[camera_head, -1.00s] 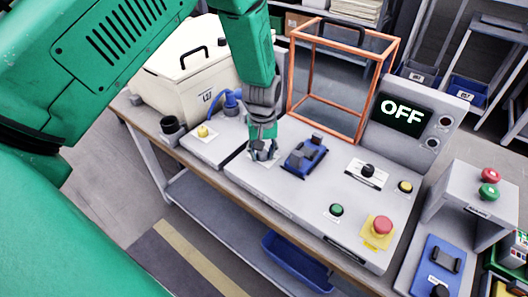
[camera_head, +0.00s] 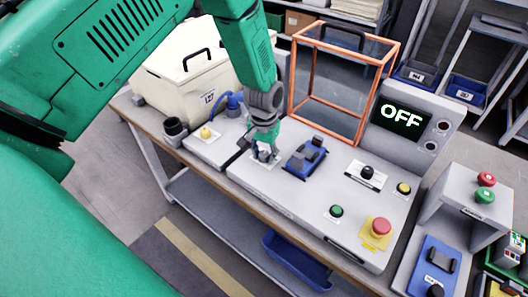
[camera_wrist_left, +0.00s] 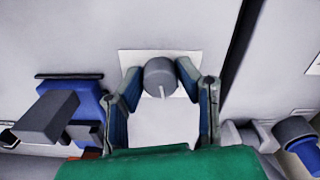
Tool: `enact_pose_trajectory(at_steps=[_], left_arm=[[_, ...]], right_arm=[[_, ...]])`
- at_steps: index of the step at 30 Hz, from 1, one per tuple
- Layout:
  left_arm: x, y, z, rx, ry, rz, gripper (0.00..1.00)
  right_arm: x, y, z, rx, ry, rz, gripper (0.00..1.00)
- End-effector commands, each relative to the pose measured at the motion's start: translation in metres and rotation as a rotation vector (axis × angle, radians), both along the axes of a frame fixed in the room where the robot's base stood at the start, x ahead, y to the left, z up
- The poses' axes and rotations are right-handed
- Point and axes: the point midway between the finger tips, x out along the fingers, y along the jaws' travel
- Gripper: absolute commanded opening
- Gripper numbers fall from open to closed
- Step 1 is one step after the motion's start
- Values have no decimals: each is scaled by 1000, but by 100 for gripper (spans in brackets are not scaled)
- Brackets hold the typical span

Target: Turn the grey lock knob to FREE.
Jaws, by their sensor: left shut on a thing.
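The grey lock knob (camera_wrist_left: 161,75) stands on a white plate (camera_wrist_left: 127,60) in the left wrist view. A pale pointer line on it points toward the bottom of that view, tilted slightly. My left gripper (camera_wrist_left: 161,80) is shut on the knob, one finger at each side. In the head view, my left gripper (camera_head: 264,156) reaches straight down onto the white plate (camera_head: 257,163) on the grey machine top and mostly hides the knob. The FREE marking cannot be read in either view. My right gripper is not in view.
A blue fixture (camera_head: 305,155) stands close to the right of my gripper. An orange-framed guard (camera_head: 336,85) and a display (camera_head: 400,117) reading OFF stand behind. A red button (camera_head: 381,226) is at front right, and a cream box (camera_head: 190,82) at back left.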

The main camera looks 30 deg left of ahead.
Motion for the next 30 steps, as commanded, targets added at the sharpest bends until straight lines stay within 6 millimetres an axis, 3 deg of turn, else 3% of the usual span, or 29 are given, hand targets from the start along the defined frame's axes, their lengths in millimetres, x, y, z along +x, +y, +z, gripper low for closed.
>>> enact_pose_trajectory(at_steps=[30], left_arm=[[6,0,2,3,-16,-891,1]], right_arm=[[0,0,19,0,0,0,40]])
